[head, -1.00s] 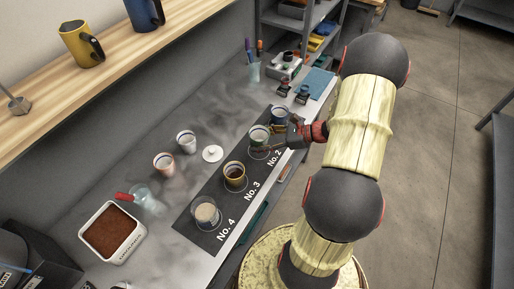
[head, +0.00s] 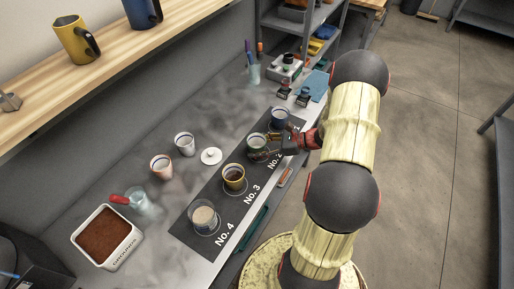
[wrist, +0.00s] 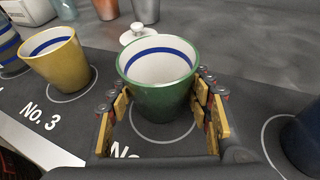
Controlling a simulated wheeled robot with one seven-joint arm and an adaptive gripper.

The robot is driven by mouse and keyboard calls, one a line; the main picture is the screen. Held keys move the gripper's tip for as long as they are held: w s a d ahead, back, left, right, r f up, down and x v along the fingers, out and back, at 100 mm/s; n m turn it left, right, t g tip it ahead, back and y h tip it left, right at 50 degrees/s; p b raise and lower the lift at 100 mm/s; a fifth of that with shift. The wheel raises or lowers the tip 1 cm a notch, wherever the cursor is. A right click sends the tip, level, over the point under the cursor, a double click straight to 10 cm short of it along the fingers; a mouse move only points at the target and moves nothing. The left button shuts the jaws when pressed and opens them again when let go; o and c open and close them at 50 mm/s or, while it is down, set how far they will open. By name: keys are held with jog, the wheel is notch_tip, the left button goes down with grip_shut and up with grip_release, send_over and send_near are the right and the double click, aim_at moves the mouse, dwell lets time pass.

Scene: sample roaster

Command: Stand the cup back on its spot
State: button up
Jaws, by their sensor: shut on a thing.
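The green cup (head: 257,141) with a white inside and a blue inner band is upright, within the ring marked No. 2 on the dark mat (head: 183,234). In the wrist view the green cup (wrist: 158,98) sits between the two fingers of my gripper (wrist: 160,118), which is shut on it. The cup looks empty. The white ring (wrist: 165,138) shows around its base. I cannot tell whether the base touches the mat. In the head view my gripper (head: 270,150) reaches the cup from the right.
A yellow cup (head: 234,184) stands at No. 3, a pale-filled cup (head: 205,217) at No. 4, and a blue cup (head: 280,119) just beyond the green one. Two cups and a white lid (head: 211,156) stand behind the mat. A tray of brown grounds (head: 103,237) is at left.

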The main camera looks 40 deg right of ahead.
jog(key=shift+f, duration=0.15)
jog(key=o, duration=1.4)
jog(key=shift+o, duration=0.3)
